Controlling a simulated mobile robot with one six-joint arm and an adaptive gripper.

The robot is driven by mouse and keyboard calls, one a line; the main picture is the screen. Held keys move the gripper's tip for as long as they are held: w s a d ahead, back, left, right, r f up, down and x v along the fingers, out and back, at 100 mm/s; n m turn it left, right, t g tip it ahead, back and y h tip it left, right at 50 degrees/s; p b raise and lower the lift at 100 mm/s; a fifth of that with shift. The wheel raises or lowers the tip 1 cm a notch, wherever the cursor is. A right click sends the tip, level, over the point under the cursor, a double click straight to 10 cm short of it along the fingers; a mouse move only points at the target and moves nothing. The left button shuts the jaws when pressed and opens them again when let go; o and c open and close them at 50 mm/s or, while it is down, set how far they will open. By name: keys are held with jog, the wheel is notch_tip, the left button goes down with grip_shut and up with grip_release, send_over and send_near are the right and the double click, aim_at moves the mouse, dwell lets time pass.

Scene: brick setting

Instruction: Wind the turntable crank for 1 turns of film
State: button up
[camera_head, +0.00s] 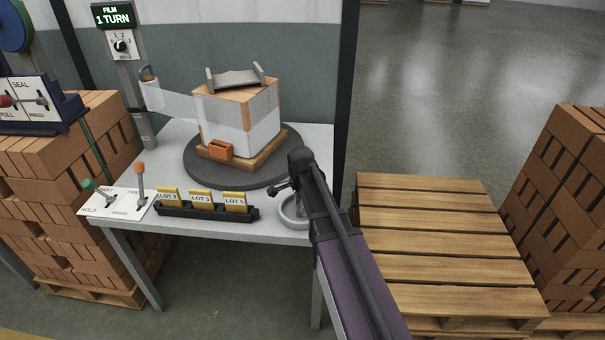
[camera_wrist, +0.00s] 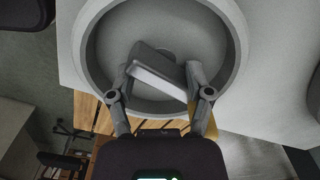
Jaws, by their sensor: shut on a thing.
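The crank is a grey round dish (camera_head: 293,222) at the table's front right corner. Its raised rim also shows in the wrist view (camera_wrist: 241,45), with a grey block-like handle (camera_wrist: 150,62) inside it. My gripper (camera_wrist: 162,78) is shut on this handle, one finger on each side. In the head view my gripper (camera_head: 284,190) is over the dish, and my arm hides part of it. The dark round turntable (camera_head: 200,172) bears a brick stack (camera_head: 240,125) on a small wooden pallet. White film covers the stack's sides and stretches left to a roll (camera_head: 149,92). A display (camera_head: 113,16) reads FILM 1 TURN.
A black rack (camera_head: 190,212) with yellow lot cards stands left of the crank. A plate with two levers (camera_head: 118,203) is at the table's left. Wooden pallets (camera_head: 430,230) and brick stacks (camera_head: 575,190) stand at right, more bricks (camera_head: 80,190) at left.

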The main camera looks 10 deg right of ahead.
aim_at(301, 205)
jog(key=shift+m, duration=0.4)
notch_tip(301, 205, up, 14)
jog(key=s+m+p, duration=0.1)
jog(key=m+p, duration=0.2)
jog(key=p, duration=1.1)
jog(key=shift+m, duration=0.4)
jog(key=n, duration=0.6)
jog(key=w+n, duration=0.1)
jog(key=n, duration=0.2)
jog(key=shift+f, duration=0.1)
jog(key=shift+f, duration=0.15)
dwell(0.4)
